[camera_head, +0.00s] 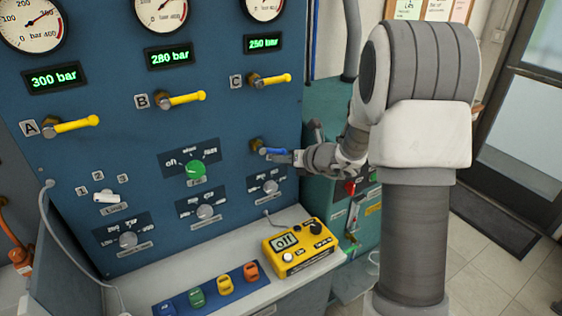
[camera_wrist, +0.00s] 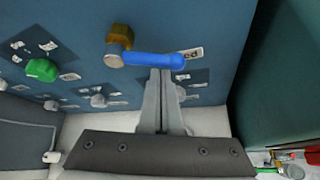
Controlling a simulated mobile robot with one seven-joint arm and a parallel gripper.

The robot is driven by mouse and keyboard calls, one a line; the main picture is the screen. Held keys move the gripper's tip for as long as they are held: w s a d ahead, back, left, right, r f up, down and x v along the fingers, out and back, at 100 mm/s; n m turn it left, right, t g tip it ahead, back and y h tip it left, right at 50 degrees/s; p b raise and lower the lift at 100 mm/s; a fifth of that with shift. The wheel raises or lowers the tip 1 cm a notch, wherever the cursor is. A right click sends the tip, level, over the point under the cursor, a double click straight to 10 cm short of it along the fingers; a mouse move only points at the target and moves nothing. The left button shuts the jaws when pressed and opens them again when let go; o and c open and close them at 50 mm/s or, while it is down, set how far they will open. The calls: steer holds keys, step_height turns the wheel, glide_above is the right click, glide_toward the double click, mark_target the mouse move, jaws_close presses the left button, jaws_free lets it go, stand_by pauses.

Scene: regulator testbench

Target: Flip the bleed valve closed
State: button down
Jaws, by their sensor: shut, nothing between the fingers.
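The bleed valve is a blue lever on a brass fitting on the blue panel. In the head view the blue lever (camera_head: 272,151) sits at the panel's right side, below lever C, and points right. In the wrist view the blue lever (camera_wrist: 152,60) runs right from its brass body (camera_wrist: 120,38), roughly horizontal, and partly covers a label. My gripper (camera_wrist: 166,72) is shut and empty, its fingertips at the lever's lower edge near the outer end. I cannot tell whether they touch. In the head view my gripper (camera_head: 290,158) is beside the lever's right end, partly hidden by my wrist.
Yellow levers A (camera_head: 70,125), B (camera_head: 182,99) and C (camera_head: 270,80) stick out above. A green knob (camera_head: 196,169) is to the left. A yellow meter (camera_head: 300,247) stands on the bench ledge below. A teal cabinet (camera_head: 325,105) stands to the right.

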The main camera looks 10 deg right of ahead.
steer(key=shift+b, duration=0.5)
steer(key=shift+w+d+r+n+t+h+b, duration=0.15)
steer(key=shift+r+n+h+b, duration=0.25)
steer(key=shift+b, duration=0.6)
steer(key=shift+s+d+r+n+t+h+b, duration=0.1)
steer(key=shift+r+n+h+b, duration=0.35)
steer(key=shift+b, duration=0.6)
steer(key=shift+w+d+r+n+t+h+b, duration=0.2)
steer(key=shift+n+h+b, duration=0.35)
steer(key=shift+b, duration=0.45)
steer(key=shift+s, duration=0.1)
